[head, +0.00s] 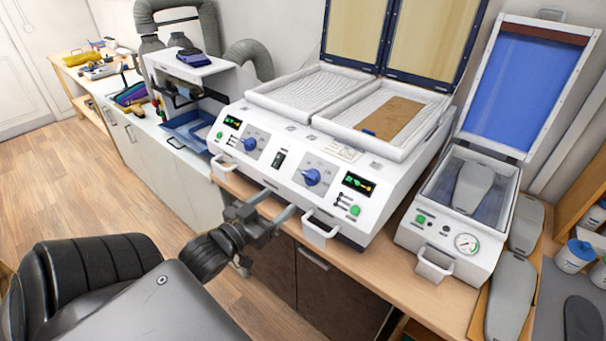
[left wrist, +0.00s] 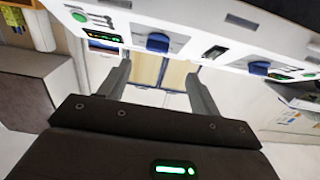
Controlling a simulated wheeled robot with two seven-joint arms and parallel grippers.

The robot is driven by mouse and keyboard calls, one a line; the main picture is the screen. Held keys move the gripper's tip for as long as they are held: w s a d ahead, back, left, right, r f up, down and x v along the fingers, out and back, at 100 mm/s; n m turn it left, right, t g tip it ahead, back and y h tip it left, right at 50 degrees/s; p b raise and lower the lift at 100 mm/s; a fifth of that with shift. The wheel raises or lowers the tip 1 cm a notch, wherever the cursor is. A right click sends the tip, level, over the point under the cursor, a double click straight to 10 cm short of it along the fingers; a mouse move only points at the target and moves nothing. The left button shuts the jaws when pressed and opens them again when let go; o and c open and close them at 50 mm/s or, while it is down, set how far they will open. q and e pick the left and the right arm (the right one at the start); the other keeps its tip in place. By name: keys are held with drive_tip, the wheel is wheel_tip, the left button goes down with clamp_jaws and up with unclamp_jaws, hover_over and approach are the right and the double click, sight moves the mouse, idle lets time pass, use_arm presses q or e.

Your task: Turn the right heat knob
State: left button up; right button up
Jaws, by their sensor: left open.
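The white heating machine (head: 375,210) has two blue heat knobs on its sloped front panel. The right heat knob (head: 312,177) sits left of a lit display; it also shows in the left wrist view (left wrist: 158,42), where the panel appears upside down. The left heat knob (head: 249,143) is farther left and also shows in the left wrist view (left wrist: 259,68). My left gripper (head: 280,202) is open and empty, in front of and below the panel, apart from both knobs. In the left wrist view, the right knob lies beyond the gap between the fingers (left wrist: 158,82). My right gripper is not in view.
White handles (head: 320,229) jut from the machine's front near my left gripper. A black switch (head: 279,158) lies between the knobs. A vacuum press with a gauge (head: 466,243) stands to the right, beside grey insoles (head: 508,295). Open floor (head: 95,195) lies left.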

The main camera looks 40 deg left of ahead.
sight(308, 176)
use_arm(q)
drive_tip(key=w+b, duration=0.8)
drive_tip(key=b, duration=0.1)
drive_tip(key=shift+w+r, duration=0.1)
drive_tip(key=shift+r, duration=0.05)
drive_tip(key=shift+w+r+p, duration=0.35)
drive_tip(key=shift+w+p, duration=0.15)
drive_tip(key=shift+p, duration=0.05)
drive_tip(key=shift+w, duration=0.75)
